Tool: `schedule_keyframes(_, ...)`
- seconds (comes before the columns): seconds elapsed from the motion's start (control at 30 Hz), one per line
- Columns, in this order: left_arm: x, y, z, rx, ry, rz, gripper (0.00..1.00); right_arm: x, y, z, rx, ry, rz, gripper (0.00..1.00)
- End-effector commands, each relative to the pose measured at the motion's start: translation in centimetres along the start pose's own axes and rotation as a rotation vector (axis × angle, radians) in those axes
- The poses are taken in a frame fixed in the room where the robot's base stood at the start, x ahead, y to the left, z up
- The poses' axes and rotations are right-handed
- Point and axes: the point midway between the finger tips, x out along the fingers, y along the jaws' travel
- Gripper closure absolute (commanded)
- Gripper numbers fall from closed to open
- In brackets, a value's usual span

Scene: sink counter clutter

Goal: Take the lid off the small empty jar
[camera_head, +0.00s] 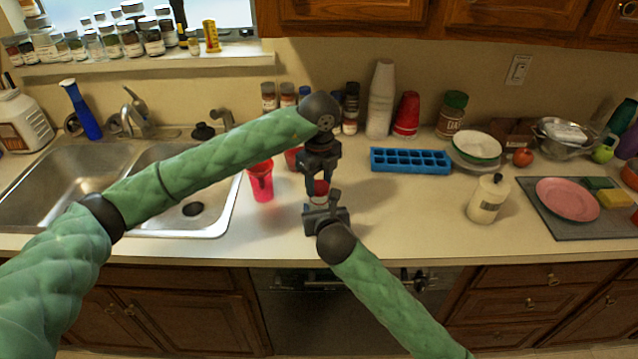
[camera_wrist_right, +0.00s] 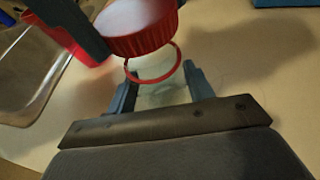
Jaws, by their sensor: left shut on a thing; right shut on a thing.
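The small clear jar (camera_wrist_right: 160,94) has a red ring (camera_wrist_right: 131,77) around its mouth in the right wrist view. My right gripper (camera_wrist_right: 160,100) is shut on the jar's body; the jar looks empty. The red ribbed lid (camera_wrist_right: 140,44) is held just above the ring, partly overlapping it in this view, and looks apart from it. My left gripper (camera_head: 321,182) comes from above and is shut on the lid, which also shows in the head view (camera_head: 320,188). In the head view my right gripper (camera_head: 321,208) hides most of the jar.
A pink-red cup (camera_head: 261,182) stands just left of the grippers, by the sink (camera_head: 222,222). A blue ice tray (camera_head: 410,161) lies behind right, and a white bottle (camera_head: 488,199) stands farther right. Counter between them is clear.

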Motion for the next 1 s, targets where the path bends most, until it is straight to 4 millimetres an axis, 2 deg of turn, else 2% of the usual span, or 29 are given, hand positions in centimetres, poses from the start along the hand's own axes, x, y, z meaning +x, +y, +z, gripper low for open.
schedule_keyframes(0.5, -0.5, 0.0, 0.0, 0.001, 0.0, -0.001, 0.83, 0.0, 0.0, 0.0, 0.0, 0.001, 0.0, 1.0)
schedule_keyframes(0.83, -3.7, -0.1, 0.0, 0.0, 0.0, -0.002, 0.83, 0.0, 0.0, 0.0, 0.0, 0.0, 0.0, 1.0)
schedule_keyframes(1.0, -4.3, 0.0, 0.0, 0.001, 0.0, 0.0, 0.83, 0.0, 0.0, 0.0, 0.0, 0.0, 0.0, 1.0)
